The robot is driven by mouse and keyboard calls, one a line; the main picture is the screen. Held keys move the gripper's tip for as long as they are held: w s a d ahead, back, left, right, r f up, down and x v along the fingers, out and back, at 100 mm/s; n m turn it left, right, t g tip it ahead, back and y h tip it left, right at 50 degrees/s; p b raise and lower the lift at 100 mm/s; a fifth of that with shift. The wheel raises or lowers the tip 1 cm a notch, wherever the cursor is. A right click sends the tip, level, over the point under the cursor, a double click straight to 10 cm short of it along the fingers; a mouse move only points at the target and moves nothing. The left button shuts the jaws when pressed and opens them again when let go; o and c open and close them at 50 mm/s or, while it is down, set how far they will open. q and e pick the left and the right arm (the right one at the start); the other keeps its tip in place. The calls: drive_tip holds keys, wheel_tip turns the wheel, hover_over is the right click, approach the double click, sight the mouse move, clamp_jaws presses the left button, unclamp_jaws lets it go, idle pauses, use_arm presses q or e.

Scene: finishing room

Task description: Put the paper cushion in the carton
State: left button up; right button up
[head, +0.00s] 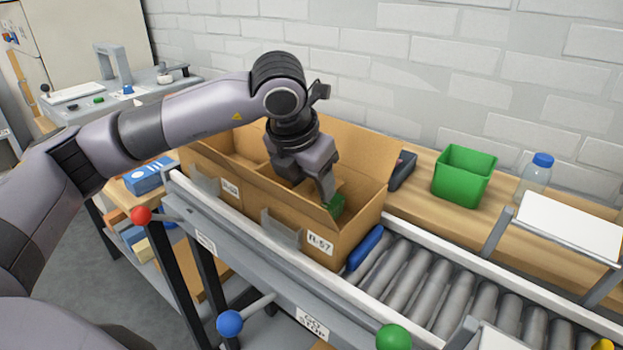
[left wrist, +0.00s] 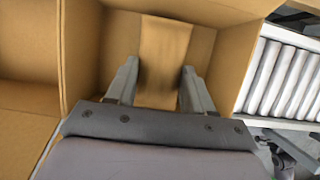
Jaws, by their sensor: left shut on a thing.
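The open brown carton (head: 362,220) labelled R-57 stands on the conveyor, and its walls also show in the left wrist view (left wrist: 245,42). My left gripper (head: 328,192) reaches down inside this carton. In the left wrist view the gripper (left wrist: 160,78) is shut on a brown strip that looks like the paper cushion (left wrist: 164,48), between its two fingers and within the carton walls. Whether the cushion touches the carton floor is not clear. In the head view the cushion is mostly hidden by the gripper and carton wall. My right gripper is not in view.
A small green thing (head: 336,206) shows beside the fingertips in the carton. Another open carton adjoins at left. A green bin (head: 464,174) and a bottle (head: 535,176) stand on the shelf behind. Rollers (head: 425,277) to the right are mostly clear.

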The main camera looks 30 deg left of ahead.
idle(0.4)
use_arm(q)
drive_tip(key=o, duration=1.1)
drive_tip(key=shift+r, duration=0.1)
drive_tip(key=shift+r+p, duration=0.6)
drive_tip(key=shift+r, duration=0.35)
drive_tip(key=shift+r, duration=0.1)
